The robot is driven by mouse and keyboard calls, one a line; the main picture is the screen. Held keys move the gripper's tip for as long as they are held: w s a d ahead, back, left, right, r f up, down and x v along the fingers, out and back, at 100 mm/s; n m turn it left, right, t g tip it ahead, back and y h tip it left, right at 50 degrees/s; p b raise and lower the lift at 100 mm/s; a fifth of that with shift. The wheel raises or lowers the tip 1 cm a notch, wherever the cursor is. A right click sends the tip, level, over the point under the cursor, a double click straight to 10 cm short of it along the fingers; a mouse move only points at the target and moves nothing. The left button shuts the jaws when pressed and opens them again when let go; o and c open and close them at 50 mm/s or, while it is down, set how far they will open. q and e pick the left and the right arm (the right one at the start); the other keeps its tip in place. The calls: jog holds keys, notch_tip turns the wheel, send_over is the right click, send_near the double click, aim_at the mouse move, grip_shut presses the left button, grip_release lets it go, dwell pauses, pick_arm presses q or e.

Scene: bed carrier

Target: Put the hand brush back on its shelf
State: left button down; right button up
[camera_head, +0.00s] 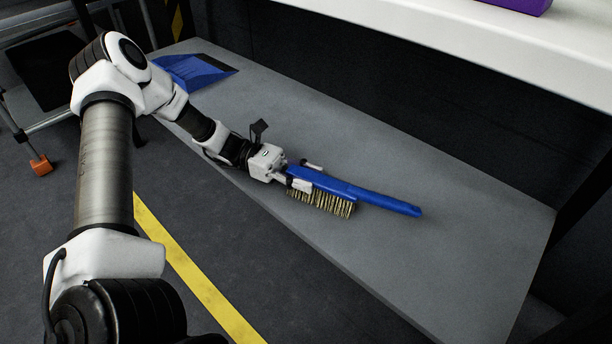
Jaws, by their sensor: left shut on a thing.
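The hand brush (357,194) has a blue body with a long blue handle and pale bristles. It is over the grey shelf (450,255), with its bristles facing down toward the front edge and its handle pointing right. My left gripper (302,178) is shut on the brush at its bristle end. The fingers partly cover that end. I cannot tell whether the bristles touch the shelf surface. My right gripper is not in view.
A blue dustpan (196,70) lies at the shelf's far left end. A white upper shelf (480,38) overhangs the back, with a purple object (520,5) on it. The grey shelf is clear to the right of the brush. A yellow line (190,270) marks the dark floor.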

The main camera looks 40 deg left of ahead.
pick_arm(q)
jog(key=shift+s+f, duration=0.1)
jog(key=shift+f, duration=0.3)
jog(key=c, duration=0.7)
grip_release()
jog(key=shift+o, duration=0.2)
jog(key=a, duration=0.3)
jog(key=s+a, duration=0.1)
jog(key=a, duration=0.3)
jog(key=s+a, duration=0.1)
jog(key=a, duration=0.3)
jog(key=shift+r, duration=0.15)
jog(key=shift+s+a, duration=0.1)
jog(key=shift+a, duration=0.3)
jog(key=shift+r, duration=0.1)
